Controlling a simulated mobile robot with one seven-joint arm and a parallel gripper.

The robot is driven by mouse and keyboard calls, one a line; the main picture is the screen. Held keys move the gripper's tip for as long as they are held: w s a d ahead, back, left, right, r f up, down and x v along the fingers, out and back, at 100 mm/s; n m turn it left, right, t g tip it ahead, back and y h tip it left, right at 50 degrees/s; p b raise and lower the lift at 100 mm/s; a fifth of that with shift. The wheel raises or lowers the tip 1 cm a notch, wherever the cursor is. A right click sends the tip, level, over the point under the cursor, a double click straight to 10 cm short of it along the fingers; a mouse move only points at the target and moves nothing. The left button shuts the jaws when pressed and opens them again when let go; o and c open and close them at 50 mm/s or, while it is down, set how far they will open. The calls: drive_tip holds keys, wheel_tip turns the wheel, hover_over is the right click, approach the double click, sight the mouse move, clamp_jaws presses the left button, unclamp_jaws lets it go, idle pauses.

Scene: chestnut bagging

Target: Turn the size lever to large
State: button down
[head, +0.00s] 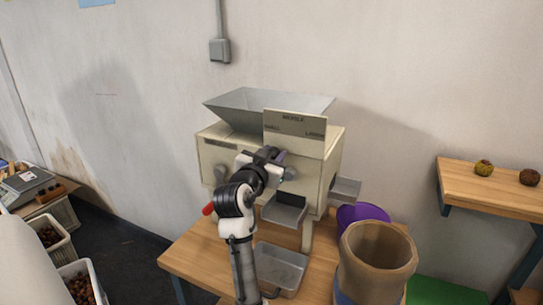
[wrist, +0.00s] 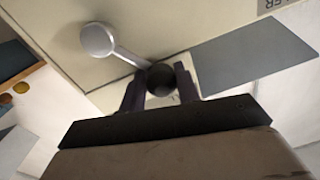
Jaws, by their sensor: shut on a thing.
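The size lever shows in the wrist view as a round silver hub with a thin rod (wrist: 128,55) that ends in a dark ball knob (wrist: 160,77). My gripper (wrist: 160,84) is shut on the knob, one finger on each side. In the head view my gripper (head: 275,160) is at the front of the cream machine (head: 223,158), below its label plate (head: 294,132). My gripper and arm hide the lever there.
A grey hopper (head: 243,104) tops the machine. Metal trays (head: 283,213) stick out below my gripper, and another (head: 345,188) at the right. A purple bowl (head: 372,212) and a brown round container (head: 378,245) stand at the right. A wooden shelf (head: 490,196) holds two round items.

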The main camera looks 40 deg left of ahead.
drive_tip(key=shift+s+f+b, duration=0.1)
drive_tip(key=shift+b, duration=0.25)
drive_tip(key=d+m+b, duration=0.1)
drive_tip(key=m+b, duration=0.1)
drive_tip(key=b, duration=0.1)
drive_tip(key=shift+d+m, duration=0.1)
drive_tip(key=shift+m, duration=0.3)
drive_tip(key=d+m+b, duration=0.1)
drive_tip(key=m+b, duration=0.2)
drive_tip(key=w+d+m+b, duration=0.1)
drive_tip(key=shift+d+r+m, duration=0.3)
drive_tip(key=shift+d+r, duration=0.05)
drive_tip(key=shift+r, duration=0.05)
drive_tip(key=d+m+b, duration=0.2)
drive_tip(key=m+b, duration=0.1)
drive_tip(key=shift+w+f+m+t, duration=0.15)
drive_tip(key=shift+w+m+t, duration=0.05)
drive_tip(key=shift+m+t, duration=0.1)
drive_tip(key=shift+w+d+f+m+b, duration=0.15)
drive_tip(key=shift+d+m+b, duration=0.3)
drive_tip(key=shift+m+b, duration=0.35)
drive_tip(key=shift+w+d+f+m+b, duration=0.1)
drive_tip(key=shift+d+m+b, duration=0.4)
drive_tip(key=shift+m, duration=0.4)
